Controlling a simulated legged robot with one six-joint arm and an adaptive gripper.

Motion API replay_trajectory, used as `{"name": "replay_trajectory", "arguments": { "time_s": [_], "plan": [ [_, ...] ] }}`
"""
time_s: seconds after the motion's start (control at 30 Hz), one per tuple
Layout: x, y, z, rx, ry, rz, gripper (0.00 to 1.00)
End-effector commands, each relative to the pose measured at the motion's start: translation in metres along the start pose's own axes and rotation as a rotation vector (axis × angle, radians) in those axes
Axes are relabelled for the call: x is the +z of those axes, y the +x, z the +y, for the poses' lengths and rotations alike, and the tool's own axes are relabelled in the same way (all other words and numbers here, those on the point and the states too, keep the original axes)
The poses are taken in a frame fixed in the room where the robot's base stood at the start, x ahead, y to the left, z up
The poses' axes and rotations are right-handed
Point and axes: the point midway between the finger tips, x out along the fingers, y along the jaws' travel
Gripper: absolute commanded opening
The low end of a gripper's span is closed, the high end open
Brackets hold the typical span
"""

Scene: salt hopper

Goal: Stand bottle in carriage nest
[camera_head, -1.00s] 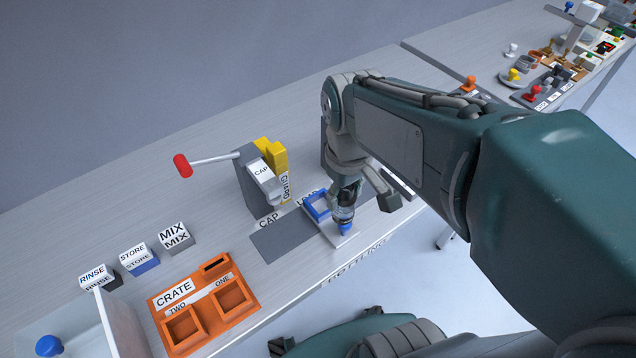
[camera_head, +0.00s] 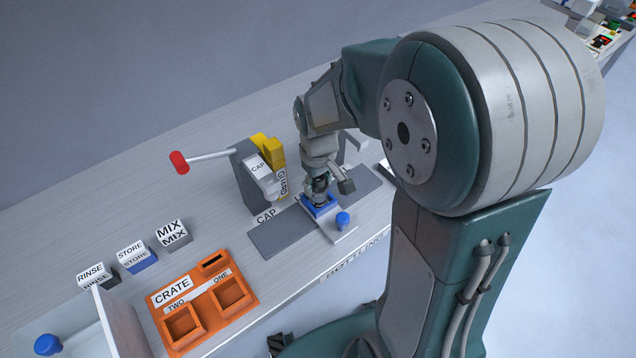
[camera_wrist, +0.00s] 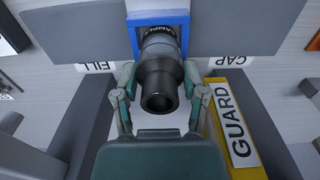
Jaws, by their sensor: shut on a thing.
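The bottle (camera_wrist: 160,80) has a dark neck and a pale label with dark letters; in the wrist view I look down onto its open mouth. My gripper (camera_head: 319,182) is shut on the bottle, one finger at each side. The bottle's lower end is at the blue square nest (camera_head: 322,209) on the pale carriage plate (camera_head: 336,233). The nest's blue rim also shows around the bottle's label in the wrist view (camera_wrist: 135,36). The bottle looks close to upright. I cannot tell whether its base rests on the nest floor.
A blue knob (camera_head: 343,220) stands on the carriage front. The grey capping post (camera_head: 250,183) with yellow guard (camera_head: 270,149) and red-tipped lever (camera_head: 180,162) stands close left. An orange crate (camera_head: 205,301) lies front left, with mix, store and rinse blocks behind. The grey track (camera_head: 285,236) is bare left of the carriage.

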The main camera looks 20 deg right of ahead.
Motion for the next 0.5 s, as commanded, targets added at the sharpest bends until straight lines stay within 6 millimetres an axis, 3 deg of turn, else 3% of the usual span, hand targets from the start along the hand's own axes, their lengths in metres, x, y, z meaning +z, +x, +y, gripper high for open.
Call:
{"name": "replay_trajectory", "arguments": {
  "time_s": [0.4, 0.43, 0.5],
  "plan": [
    [0.0003, 0.0091, 0.0, 0.0, 0.0, 0.0, 0.23],
    [0.0002, 0.009, 0.0, 0.0, 0.0, 0.001, 0.64],
    [0.0002, 0.0087, 0.0, 0.0, 0.0, 0.001, 0.9]
  ]
}}
